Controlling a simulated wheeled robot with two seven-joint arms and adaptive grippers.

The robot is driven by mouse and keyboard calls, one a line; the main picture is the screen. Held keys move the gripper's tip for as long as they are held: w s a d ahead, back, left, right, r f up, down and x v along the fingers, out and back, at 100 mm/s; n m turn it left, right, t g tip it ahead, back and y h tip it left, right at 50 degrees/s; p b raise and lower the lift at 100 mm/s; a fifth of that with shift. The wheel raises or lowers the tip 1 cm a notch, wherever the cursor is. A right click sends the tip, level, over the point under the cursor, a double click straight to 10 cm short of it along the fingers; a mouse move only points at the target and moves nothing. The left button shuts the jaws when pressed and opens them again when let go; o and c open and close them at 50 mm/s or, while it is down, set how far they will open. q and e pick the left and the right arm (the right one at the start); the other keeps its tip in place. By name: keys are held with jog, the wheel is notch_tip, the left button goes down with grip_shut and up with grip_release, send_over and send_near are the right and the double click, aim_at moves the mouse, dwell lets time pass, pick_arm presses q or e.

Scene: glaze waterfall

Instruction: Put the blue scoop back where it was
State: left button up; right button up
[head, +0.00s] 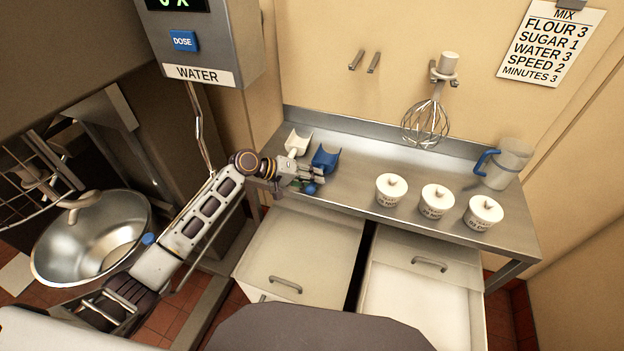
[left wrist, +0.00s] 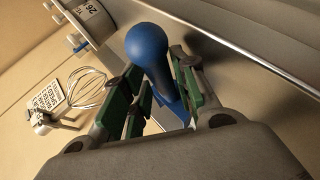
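The blue scoop (head: 325,158) is at the back left of the steel table, its bowl just right of a white scoop (head: 297,142). Its round handle end (head: 310,188) points toward the table's front. My left gripper (head: 306,174) is across the handle. In the left wrist view, the blue handle (left wrist: 150,55) fills the space between the green finger pads of the gripper (left wrist: 156,82). The pads seem to touch it on both sides. The bowl is mostly hidden there. I cannot tell whether the scoop rests on the table or is slightly above it. My right gripper is not in view.
Several white lidded tubs (head: 436,203) stand along the table's front right, with a blue-handled jug (head: 508,163) behind. The water dispenser (head: 205,45) and steel bowl (head: 95,240) are left. The table's middle is clear.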

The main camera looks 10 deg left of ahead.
pick_arm(q)
jog(key=v, duration=1.2)
jog(key=shift+b, duration=0.45)
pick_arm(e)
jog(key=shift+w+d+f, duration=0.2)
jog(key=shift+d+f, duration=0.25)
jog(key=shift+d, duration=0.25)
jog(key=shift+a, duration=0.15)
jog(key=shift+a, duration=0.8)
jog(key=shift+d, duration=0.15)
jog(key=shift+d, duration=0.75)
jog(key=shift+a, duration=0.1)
